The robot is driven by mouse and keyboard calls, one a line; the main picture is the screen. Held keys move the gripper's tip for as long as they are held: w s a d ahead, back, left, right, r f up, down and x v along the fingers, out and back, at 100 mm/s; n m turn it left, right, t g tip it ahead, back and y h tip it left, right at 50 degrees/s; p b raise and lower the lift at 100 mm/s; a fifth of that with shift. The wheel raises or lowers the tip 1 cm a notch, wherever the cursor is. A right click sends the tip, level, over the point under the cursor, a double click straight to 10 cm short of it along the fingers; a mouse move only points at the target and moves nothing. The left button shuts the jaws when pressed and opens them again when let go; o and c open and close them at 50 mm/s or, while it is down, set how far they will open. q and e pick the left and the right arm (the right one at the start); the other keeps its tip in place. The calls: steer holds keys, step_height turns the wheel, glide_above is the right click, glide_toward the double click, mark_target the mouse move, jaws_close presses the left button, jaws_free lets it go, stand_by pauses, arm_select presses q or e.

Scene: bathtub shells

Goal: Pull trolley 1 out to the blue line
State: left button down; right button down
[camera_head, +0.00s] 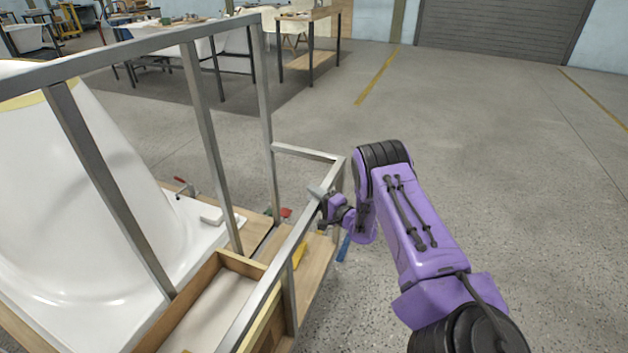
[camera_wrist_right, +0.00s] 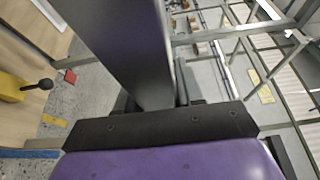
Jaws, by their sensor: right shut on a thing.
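The trolley (camera_head: 268,140) is a grey metal frame with wooden boards at its base. It carries a white bathtub shell (camera_head: 60,190) at the left of the head view. No number shows on it. My right gripper (camera_head: 322,196) is shut on the frame's rail near its front right corner. The fingertips are small there and partly hidden. A short stretch of the blue line (camera_head: 344,248) shows on the floor just below my right gripper; a blue strip also shows in the right wrist view (camera_wrist_right: 28,153). My left gripper is not in view.
Workbenches (camera_head: 310,40) and more tubs stand at the back left. The concrete floor right of the trolley is clear, up to a grey shutter (camera_head: 500,28). Yellow lines (camera_head: 378,76) mark the floor. A yellow block with a black knob (camera_wrist_right: 14,88) shows in the right wrist view.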

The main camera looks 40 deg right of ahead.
steer(key=shift+a+f, duration=0.1)
steer(key=shift+f, duration=0.1)
steer(key=c, duration=0.9)
jaws_free()
steer(key=shift+o, duration=0.5)
steer(key=shift+r, duration=0.15)
steer(key=s, duration=1)
steer(key=shift+s+p, duration=0.35)
